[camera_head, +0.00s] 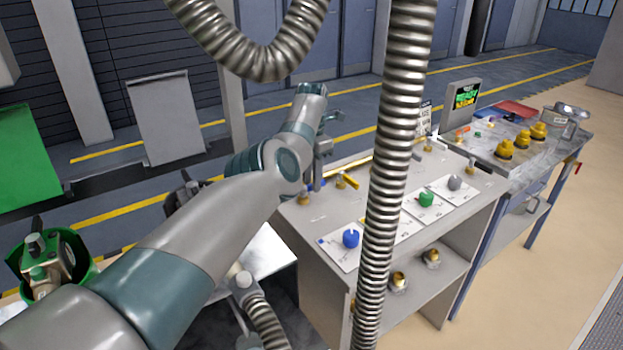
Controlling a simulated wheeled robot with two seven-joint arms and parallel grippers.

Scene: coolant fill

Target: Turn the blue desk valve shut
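A round blue knob (351,238) sits on a white card at the near left of the grey desk (320,221). A green knob (426,199) and a grey knob (455,183) sit on cards farther right. Along the desk's back edge is a row of small valves with yellow handles (347,180); a small blue part (309,187) shows at its left end. My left gripper (322,152) points down above that left end, apart from the round blue knob. Its fingers are small and partly hidden, so their opening is unclear. My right gripper is out of view.
A ribbed metal hose (395,170) hangs in front of the desk and hides part of its top. Brass fittings (398,281) stand on the desk's lower shelf.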

